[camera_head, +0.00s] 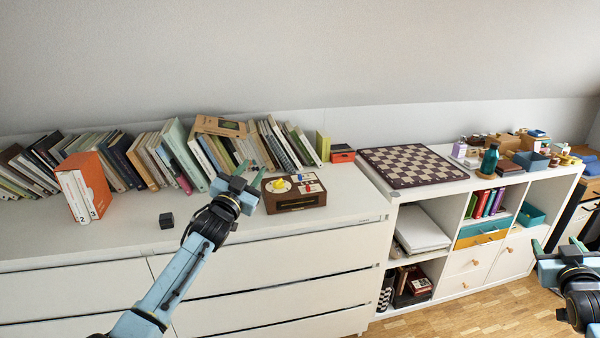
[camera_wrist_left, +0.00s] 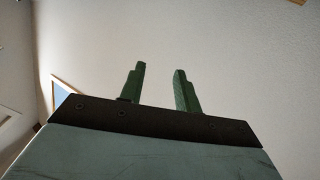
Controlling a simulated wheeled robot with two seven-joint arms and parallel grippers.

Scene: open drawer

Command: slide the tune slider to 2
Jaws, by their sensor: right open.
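A brown wooden box (camera_head: 296,203) with a light top panel, a yellow knob (camera_head: 279,185) and small red and blue parts stands on the white dresser. I cannot tell which part is the tune slider, and its marks are too small to read. My left gripper (camera_head: 248,174) is just left of the box and seems to be above the dresser, empty. The left wrist view shows its two green fingers (camera_wrist_left: 160,68) apart against a bare wall or ceiling. My right gripper (camera_head: 562,246) is open at the right edge, away from the box.
A row of leaning books (camera_head: 150,155) lines the back of the dresser (camera_head: 120,235). An orange binder box (camera_head: 92,180) and a small black cube (camera_head: 166,220) stand left. A chessboard (camera_head: 412,165) and a teal bottle (camera_head: 489,160) are on the right shelf unit.

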